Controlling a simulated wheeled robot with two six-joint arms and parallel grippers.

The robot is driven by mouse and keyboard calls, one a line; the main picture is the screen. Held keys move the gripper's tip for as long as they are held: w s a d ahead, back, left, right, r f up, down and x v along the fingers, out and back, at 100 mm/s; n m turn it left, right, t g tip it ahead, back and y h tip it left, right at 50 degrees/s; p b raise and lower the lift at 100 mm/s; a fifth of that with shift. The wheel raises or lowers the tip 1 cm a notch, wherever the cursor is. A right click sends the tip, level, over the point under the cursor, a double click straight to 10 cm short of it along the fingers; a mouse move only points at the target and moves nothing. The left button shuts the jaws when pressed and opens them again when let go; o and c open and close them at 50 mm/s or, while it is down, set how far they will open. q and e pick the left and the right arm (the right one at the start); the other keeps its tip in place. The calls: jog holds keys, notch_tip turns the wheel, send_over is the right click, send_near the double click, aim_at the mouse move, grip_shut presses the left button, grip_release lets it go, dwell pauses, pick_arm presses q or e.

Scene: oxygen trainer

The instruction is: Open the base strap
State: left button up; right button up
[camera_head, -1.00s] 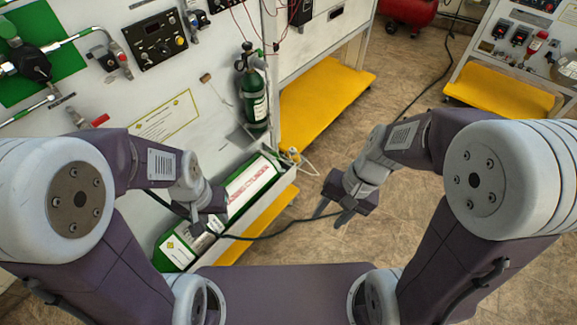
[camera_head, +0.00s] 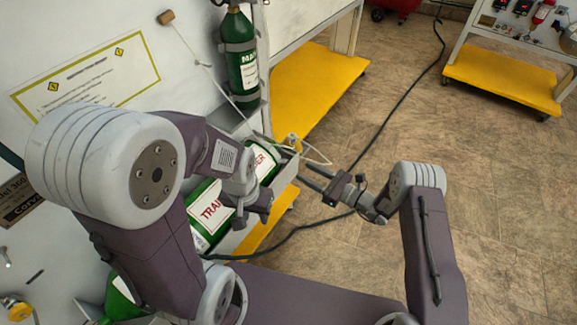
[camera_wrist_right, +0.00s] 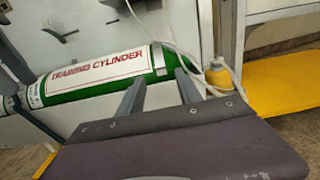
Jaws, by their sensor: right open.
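The green training cylinder with a white label (camera_head: 212,208) lies at a slant in a low tray, partly hidden by my left arm. It also shows in the right wrist view (camera_wrist_right: 98,68). A pale grey band (camera_wrist_right: 158,62) wraps it near its right end; I cannot tell whether this is the base strap. My right gripper (camera_head: 306,176) is open and empty near that end. In the right wrist view its two fingers (camera_wrist_right: 159,88) stand apart below the band, contact unclear. My left gripper (camera_head: 253,216) is in front of the cylinder; its jaw opening is unclear.
An upright green cylinder (camera_head: 241,62) is held on the panel. A thin pale hose (camera_head: 318,153) loops by the tray end. A dark cable (camera_head: 392,112) crosses the floor. A yellow shelf (camera_head: 305,85) is behind; open floor (camera_head: 500,190) is at right.

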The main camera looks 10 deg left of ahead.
aim_at(286, 161)
jog(key=b+x, duration=0.2)
jog(key=x, duration=0.5)
jog(key=shift+a+f, duration=0.15)
jog(key=shift+a, duration=0.25)
jog(key=shift+w+a+b, duration=0.25)
jog(key=shift+a+b, duration=0.05)
jog(key=shift+a, duration=0.15)
grip_shut()
dwell(0.5)
